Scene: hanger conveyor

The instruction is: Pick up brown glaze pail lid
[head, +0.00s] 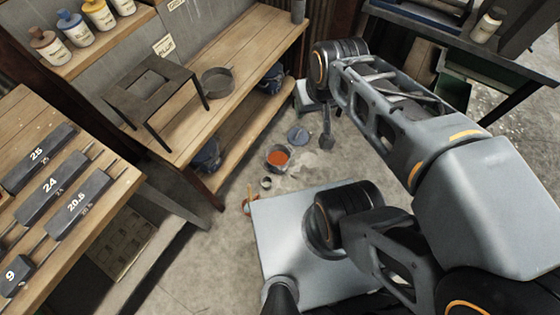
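An open pail (278,157) with orange-brown glaze in it stands on the floor. A round blue-grey lid (298,134) with a small dark spot on top lies on the floor just beyond it, apart from the pail. I take it for the brown glaze pail lid; no label on it is readable. My arm reaches forward and bends down past the lid's right side. The low end of my gripper (326,141) shows as a narrow dark shape right of the lid, apart from it in the picture. Its finger gap cannot be made out.
A small can (266,183) stands near the pail, with pale spilled powder beside it. A wooden workbench (250,45) with a lower shelf (235,135) borders the floor on the left. A dark table (480,60) stands at the right. Some concrete floor around the lid is clear.

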